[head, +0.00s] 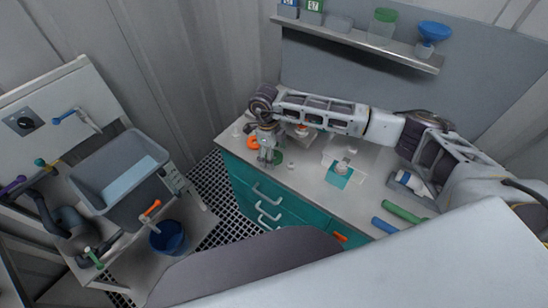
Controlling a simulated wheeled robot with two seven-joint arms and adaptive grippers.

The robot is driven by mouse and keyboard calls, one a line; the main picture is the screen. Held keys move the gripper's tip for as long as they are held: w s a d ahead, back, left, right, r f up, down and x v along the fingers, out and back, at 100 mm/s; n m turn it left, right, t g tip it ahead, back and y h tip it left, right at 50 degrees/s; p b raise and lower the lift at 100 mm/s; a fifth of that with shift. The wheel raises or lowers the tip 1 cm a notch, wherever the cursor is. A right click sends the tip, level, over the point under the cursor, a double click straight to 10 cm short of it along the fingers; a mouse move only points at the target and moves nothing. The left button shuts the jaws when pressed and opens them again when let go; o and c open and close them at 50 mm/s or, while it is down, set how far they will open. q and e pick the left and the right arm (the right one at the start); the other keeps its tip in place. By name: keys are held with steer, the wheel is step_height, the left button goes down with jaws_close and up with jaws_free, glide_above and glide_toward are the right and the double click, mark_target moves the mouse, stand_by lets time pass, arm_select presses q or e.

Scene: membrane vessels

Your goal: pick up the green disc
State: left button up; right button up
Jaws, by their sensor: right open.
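The green disc (278,158) lies on the grey counter top (310,178) near its left end, small in the head view and partly hidden by my gripper. My right arm reaches in from the right, and its gripper (266,160) points down just left of the disc. The gripper is open and appears empty. I cannot tell whether its fingers touch the disc or the counter. My left gripper is not in view.
An orange ring-like item (253,142) is close to the gripper. A teal square with a white piece (339,176) and a green cylinder (403,213) lie further right. A shelf (360,42) runs behind. A sink (120,175) and blue bucket (168,238) are left.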

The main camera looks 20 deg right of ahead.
steer(key=c, duration=1.1)
steer(key=shift+r, duration=0.7)
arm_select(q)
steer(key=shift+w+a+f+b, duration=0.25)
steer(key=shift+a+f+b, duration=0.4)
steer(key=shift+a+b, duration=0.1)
arm_select(e)
step_height(320, 180, up, 9)
steer(key=shift+f, duration=0.15)
